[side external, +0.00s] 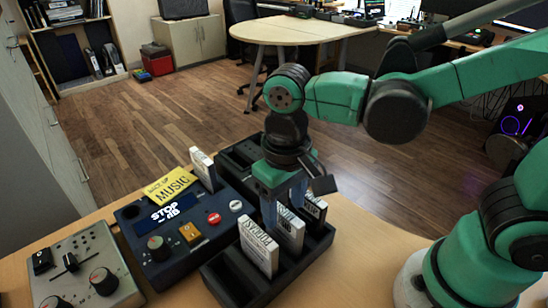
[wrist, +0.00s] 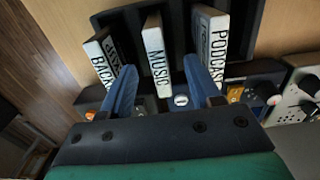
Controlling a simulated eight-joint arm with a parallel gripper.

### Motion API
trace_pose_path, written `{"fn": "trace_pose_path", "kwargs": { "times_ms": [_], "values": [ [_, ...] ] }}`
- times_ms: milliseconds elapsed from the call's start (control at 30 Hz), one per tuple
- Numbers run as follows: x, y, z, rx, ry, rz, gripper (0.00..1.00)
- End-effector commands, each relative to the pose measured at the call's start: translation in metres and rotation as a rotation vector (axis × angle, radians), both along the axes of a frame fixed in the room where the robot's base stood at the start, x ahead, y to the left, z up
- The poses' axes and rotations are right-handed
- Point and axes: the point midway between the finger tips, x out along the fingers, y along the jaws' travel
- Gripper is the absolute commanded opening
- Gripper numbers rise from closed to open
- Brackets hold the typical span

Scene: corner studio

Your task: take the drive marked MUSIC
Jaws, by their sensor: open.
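The drive marked MUSIC (wrist: 154,56) is a white block standing in the dark rack (side external: 224,283). In the side view, the middle white drive (side external: 290,233) of the row is partly hidden by my gripper. My gripper (side external: 284,212) is open, pointing down over the row. In the wrist view its blue fingers (wrist: 163,72) lie on either side of the MUSIC drive, with gaps visible. The drive marked PODCASTS (wrist: 211,42) is to the right of it, and a drive whose label starts BACK (wrist: 102,62) is to the left.
A dark blue console (side external: 160,262) with a STOP display stands left of the rack. A yellow card reading MUSIC (side external: 170,185) is on it, and another white drive (side external: 202,168) stands upright behind. A grey control box (side external: 85,268) is at the far left.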

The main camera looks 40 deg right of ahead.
Motion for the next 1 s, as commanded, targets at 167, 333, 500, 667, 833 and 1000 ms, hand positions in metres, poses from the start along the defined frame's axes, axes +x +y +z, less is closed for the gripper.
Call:
{"fn": "trace_pose_path", "kwargs": {
  "times_ms": [167,333,500,667,833,1000],
  "values": [
    [0.0,0.0,-0.021,0.001,-0.002,0.0,0.57],
    [0.0,0.0,-0.035,0.001,-0.003,0.0,0.57],
    [0.0,-0.001,-0.041,0.001,-0.003,0.001,0.57],
    [0.0,-0.001,-0.042,0.001,-0.003,0.001,0.57],
    [0.0,-0.001,-0.042,0.001,-0.003,0.001,0.34],
    [0.0,-0.001,-0.041,0.001,-0.003,0.001,0.0]
  ]
}}
